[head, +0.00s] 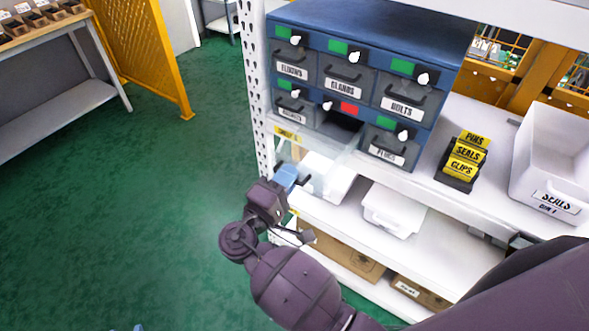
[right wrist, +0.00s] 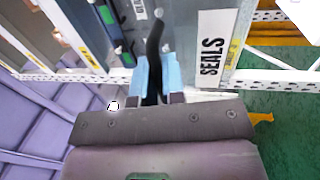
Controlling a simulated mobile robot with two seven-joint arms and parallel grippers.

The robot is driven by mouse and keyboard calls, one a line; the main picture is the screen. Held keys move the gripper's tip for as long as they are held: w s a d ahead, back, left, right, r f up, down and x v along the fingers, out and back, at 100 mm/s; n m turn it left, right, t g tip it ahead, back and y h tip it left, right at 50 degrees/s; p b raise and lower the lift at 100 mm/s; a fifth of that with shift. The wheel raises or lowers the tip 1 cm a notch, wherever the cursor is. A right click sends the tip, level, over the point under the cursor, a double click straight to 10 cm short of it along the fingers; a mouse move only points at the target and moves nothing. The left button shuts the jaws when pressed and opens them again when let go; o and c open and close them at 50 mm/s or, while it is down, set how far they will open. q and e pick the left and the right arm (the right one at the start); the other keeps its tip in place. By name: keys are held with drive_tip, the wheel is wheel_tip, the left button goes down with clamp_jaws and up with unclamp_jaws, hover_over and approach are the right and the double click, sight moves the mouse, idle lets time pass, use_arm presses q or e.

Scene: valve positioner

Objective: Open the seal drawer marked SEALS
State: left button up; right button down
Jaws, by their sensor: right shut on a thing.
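The SEALS drawer (head: 345,163) is clear-walled and stands pulled well out of the blue cabinet (head: 400,35), in the bottom row's middle bay. Its white SEALS label (right wrist: 210,48) shows in the right wrist view. My right gripper (head: 288,177) is at the drawer's front, its blue fingers shut on the dark handle (right wrist: 154,45); the fingers also show in the right wrist view (right wrist: 155,80). The drawer's contents cannot be made out. A small blue tip at the head view's bottom edge looks like my left gripper (head: 138,327); its jaws are cut off.
Closed drawers, including GLANDS (head: 343,82) and PLUGS (head: 388,150), surround the open bay. A card holder (head: 459,178) and a white SEALS bin (head: 550,165) stand right on the shelf. A white tray (head: 393,212) sits below. Open green floor lies left.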

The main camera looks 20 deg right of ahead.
use_arm(q)
drive_tip(key=shift+s+a+f, duration=0.1)
drive_tip(key=shift+s+a, duration=0.1)
drive_tip(key=shift+a, duration=0.05)
use_arm(e)
drive_tip(key=shift+s+a, duration=0.35)
drive_tip(key=shift+a, duration=0.15)
drive_tip(key=c, duration=1.5)
unclamp_jaws()
use_arm(q)
drive_tip(key=shift+s+a, duration=0.1)
